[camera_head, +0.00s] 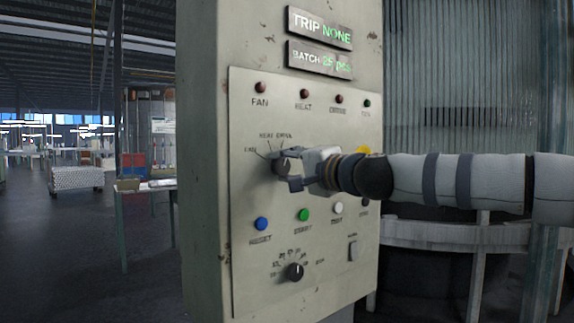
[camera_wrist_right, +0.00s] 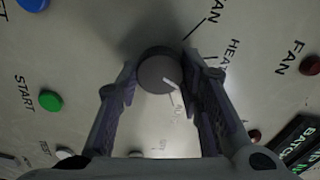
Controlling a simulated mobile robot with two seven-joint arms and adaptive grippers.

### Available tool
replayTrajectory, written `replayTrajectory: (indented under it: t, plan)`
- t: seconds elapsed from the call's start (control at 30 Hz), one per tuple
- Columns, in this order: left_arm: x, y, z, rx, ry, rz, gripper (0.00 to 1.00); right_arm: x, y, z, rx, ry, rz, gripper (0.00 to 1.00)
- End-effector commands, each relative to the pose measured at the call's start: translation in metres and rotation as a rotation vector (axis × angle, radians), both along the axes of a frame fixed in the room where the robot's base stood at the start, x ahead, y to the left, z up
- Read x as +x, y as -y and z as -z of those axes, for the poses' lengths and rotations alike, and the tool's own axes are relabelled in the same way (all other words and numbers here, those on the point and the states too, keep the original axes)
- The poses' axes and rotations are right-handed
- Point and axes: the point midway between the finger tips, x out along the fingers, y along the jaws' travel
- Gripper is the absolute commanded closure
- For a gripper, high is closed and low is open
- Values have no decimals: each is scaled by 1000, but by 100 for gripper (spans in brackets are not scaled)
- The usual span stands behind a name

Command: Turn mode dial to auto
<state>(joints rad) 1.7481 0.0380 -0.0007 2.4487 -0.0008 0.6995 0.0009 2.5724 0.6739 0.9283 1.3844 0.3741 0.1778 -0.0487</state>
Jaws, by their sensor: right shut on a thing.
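The mode dial (camera_head: 281,167) is a round dark grey knob on the control panel, with labels such as FAN and HEAT around it. My right gripper (camera_head: 286,169) reaches in from the right and is shut on the dial. In the right wrist view the dial (camera_wrist_right: 160,72) sits between the two fingers of my right gripper (camera_wrist_right: 158,82). A pale pointer line shows on its face. In the head view the fingers and wrist hide part of the dial and the labels to its right, so I cannot read the AUTO mark. My left gripper is not in view.
Below the dial are a blue RESET button (camera_head: 261,224), a green START button (camera_head: 304,214) and a white button (camera_head: 338,208). A lower black knob (camera_head: 295,271) and a small switch (camera_head: 353,250) are under them. A yellow part (camera_head: 363,150) shows behind my wrist.

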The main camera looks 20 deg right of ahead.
Motion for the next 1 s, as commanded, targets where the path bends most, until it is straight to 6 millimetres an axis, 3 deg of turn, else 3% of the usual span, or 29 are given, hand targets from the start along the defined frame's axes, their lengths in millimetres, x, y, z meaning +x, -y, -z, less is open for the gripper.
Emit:
replayTrajectory:
  t: [0.6, 1.0]
  plan:
    - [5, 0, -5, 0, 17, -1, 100, 0, -1, 2, 492, -181, -2, 94]
    - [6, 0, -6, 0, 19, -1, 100, 0, -1, 3, 640, -235, -3, 94]
